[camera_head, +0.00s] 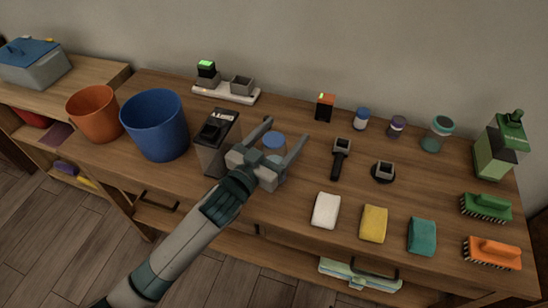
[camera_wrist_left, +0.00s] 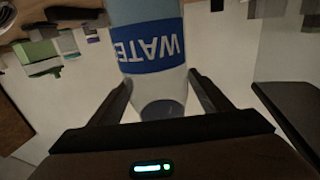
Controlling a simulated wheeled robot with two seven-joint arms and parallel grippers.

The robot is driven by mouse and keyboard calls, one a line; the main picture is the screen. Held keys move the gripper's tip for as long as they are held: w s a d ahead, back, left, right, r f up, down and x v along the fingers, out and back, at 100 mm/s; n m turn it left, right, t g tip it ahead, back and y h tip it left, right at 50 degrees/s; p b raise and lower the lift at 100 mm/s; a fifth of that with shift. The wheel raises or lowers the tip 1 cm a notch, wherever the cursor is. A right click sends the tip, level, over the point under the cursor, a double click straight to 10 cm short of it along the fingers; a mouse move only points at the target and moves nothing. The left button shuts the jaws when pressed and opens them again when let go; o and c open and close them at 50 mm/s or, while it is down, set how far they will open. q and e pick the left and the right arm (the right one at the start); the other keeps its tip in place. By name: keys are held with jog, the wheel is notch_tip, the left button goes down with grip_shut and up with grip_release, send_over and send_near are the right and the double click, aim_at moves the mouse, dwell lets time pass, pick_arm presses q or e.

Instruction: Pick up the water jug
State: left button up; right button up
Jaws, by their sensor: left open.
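The water jug (camera_head: 274,142) stands on the wooden workbench, and its blue cap shows between the fingers of my left gripper (camera_head: 287,130). In the left wrist view the jug (camera_wrist_left: 152,52) is pale, with a blue label whose white letters appear upside down. Its dark blue round cap or end (camera_wrist_left: 162,110) lies near the gripper's palm. My left gripper is open, with one finger on each side of the jug. I cannot tell whether either finger touches it. The jug's lower part is hidden by the gripper in the head view. My right gripper is not in view.
A dark grey container (camera_head: 215,145) stands close left of the gripper, beside a blue bucket (camera_head: 155,125) and an orange bucket (camera_head: 95,112). A charger strip (camera_head: 226,93) lies behind. Sponges (camera_head: 374,223), brushes (camera_head: 486,207) and a green jug (camera_head: 497,150) are to the right.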

pick_arm(q)
jog(key=c, duration=1.7)
jog(key=shift+o, duration=0.2)
jog(key=shift+r, duration=0.15)
jog(key=shift+r, duration=0.65)
jog(key=s+d+r, duration=0.6)
jog(key=d+r, duration=0.3)
jog(key=shift+s+d+r+b, duration=0.25)
jog(key=shift+s+b, duration=0.15)
